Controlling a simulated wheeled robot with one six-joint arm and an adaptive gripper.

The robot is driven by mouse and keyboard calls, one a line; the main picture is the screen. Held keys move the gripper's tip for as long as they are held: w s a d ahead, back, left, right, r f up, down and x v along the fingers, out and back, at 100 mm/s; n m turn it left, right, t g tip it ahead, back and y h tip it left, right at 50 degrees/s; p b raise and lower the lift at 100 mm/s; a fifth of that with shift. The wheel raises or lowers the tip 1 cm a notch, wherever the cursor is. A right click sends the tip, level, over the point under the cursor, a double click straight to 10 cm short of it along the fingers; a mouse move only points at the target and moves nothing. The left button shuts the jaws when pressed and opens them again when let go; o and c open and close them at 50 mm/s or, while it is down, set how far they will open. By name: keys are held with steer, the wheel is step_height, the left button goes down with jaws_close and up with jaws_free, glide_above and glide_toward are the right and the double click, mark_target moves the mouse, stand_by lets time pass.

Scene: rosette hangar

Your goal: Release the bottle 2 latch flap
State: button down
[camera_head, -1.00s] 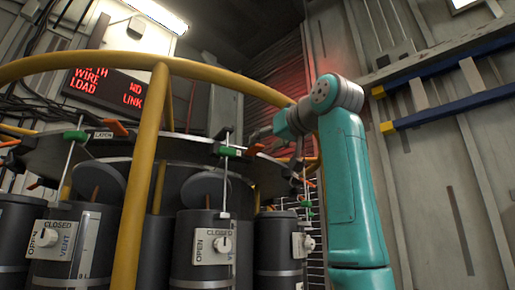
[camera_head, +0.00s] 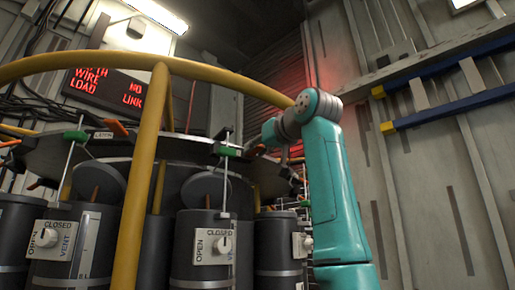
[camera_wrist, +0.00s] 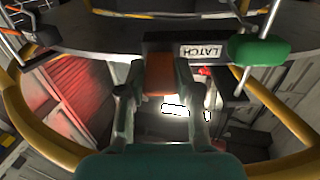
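An orange latch flap (camera_wrist: 159,80) sits beside a white LATCH label (camera_wrist: 201,52) on the dark rim (camera_wrist: 100,38) in the wrist view. My gripper (camera_wrist: 160,70) is open, with one finger on each side of this flap. Small gaps seem to show between fingers and flap; contact is unclear. A green handle (camera_wrist: 259,50) on a rod is right of the label. In the head view my gripper is mostly hidden behind my arm near the rim's right side. Orange flaps show there, one at the left (camera_head: 117,128) and one near my wrist (camera_head: 254,151). No bottle number is readable.
A yellow rail (camera_head: 152,170) curves in front of the ring of dark bottles (camera_head: 203,262), which bear white OPEN/CLOSED vent plates (camera_head: 212,238). Thin upright rods with green handles (camera_head: 225,150) stand along the rim. A red-lettered sign (camera_head: 105,88) hangs behind.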

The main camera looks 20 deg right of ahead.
mark_target(250, 155)
steer(key=shift+f, duration=0.1)
steer(key=f+t, duration=0.1)
steer(key=t, duration=0.1)
steer(key=f+t+y, duration=0.1)
steer(key=t, duration=0.1)
steer(key=shift+w, duration=0.15)
steer(key=shift+w+a+f+t+y, duration=0.15)
steer(key=shift+f+t+y, duration=0.15)
steer(key=shift+t, duration=0.65)
steer(key=shift+w+f+t+y, duration=0.1)
steer(key=shift+f+t+y, duration=0.2)
steer(key=shift+t, duration=0.65)
steer(key=c, duration=0.8)
jaws_free()
steer(key=shift+f, duration=0.1)
